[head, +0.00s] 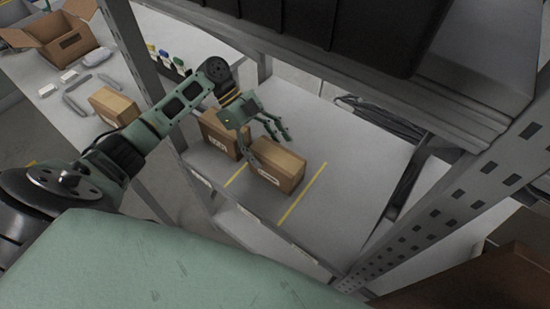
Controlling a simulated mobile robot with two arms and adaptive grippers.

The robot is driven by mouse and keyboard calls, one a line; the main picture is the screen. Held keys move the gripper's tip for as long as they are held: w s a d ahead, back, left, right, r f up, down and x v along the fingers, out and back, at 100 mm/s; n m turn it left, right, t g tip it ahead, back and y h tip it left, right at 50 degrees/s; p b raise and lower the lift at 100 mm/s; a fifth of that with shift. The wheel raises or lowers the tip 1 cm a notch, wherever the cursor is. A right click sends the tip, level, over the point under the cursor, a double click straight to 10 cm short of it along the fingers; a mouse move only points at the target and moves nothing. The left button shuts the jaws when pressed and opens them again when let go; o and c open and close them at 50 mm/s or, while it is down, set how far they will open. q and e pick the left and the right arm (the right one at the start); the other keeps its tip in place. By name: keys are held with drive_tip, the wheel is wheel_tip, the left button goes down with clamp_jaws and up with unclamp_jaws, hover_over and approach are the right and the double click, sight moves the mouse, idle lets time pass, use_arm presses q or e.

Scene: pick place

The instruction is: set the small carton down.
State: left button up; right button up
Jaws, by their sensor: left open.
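A small brown carton (279,166) with a white label sits on the grey shelf (345,150), between two yellow lines (302,194). My left gripper (272,142) is open just above and behind this carton, with its fingers spread. One finger reaches down close to the carton's left end; I cannot tell whether it touches. A second brown carton (220,136) stands on the shelf to the left, partly hidden by the gripper. My right gripper is not in view.
Metal uprights (440,200) and an upper shelf with a black bin (335,30) frame the space. The shelf right of the yellow line is clear. At left, a white table holds an open box (62,45) and another carton (115,105).

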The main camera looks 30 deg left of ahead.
use_arm(q)
drive_tip(key=s+b+v, duration=0.1)
drive_tip(key=v, duration=0.6)
drive_tip(key=shift+w+a+r, duration=0.25)
drive_tip(key=shift+w+a, duration=0.05)
drive_tip(key=shift+w, duration=0.25)
drive_tip(key=shift+s+f, duration=0.1)
